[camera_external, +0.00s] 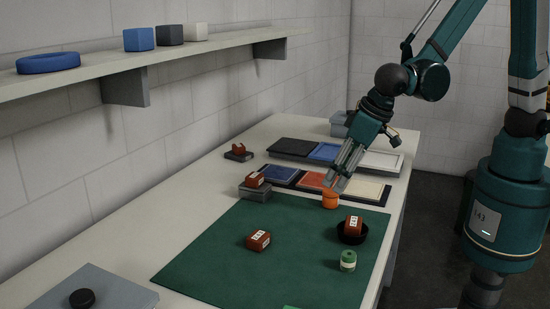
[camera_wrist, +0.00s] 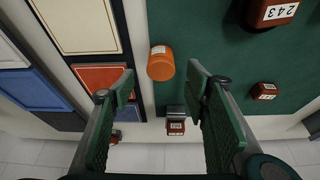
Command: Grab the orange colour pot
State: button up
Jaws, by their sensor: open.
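The orange pot (camera_external: 330,199) stands at the far edge of the green mat (camera_external: 220,250), next to the row of coloured trays. My gripper (camera_external: 338,180) is just above the pot in the external view, pointing down at a tilt. In the wrist view my gripper (camera_wrist: 160,85) is open, its two green pads wide apart with nothing held between them. I cannot tell the exact gap between fingertips and pot.
Another brown block (camera_external: 258,240) lies on the mat, and a pale green roll (camera_external: 348,260) stands near the right edge. A grey block (camera_external: 255,191) bears a brown piece. Mid-mat is mostly clear.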

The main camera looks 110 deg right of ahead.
aim_at(331, 190)
jog(key=shift+d+f, duration=0.1)
jog(key=shift+f, duration=0.15)
jog(key=shift+f, duration=0.15)
jog(key=shift+b+x, duration=0.3)
jog(key=shift+x, duration=2.2)
jog(key=shift+w, duration=0.1)
jog(key=shift+c, duration=0.6)
jog(key=c, duration=0.9)
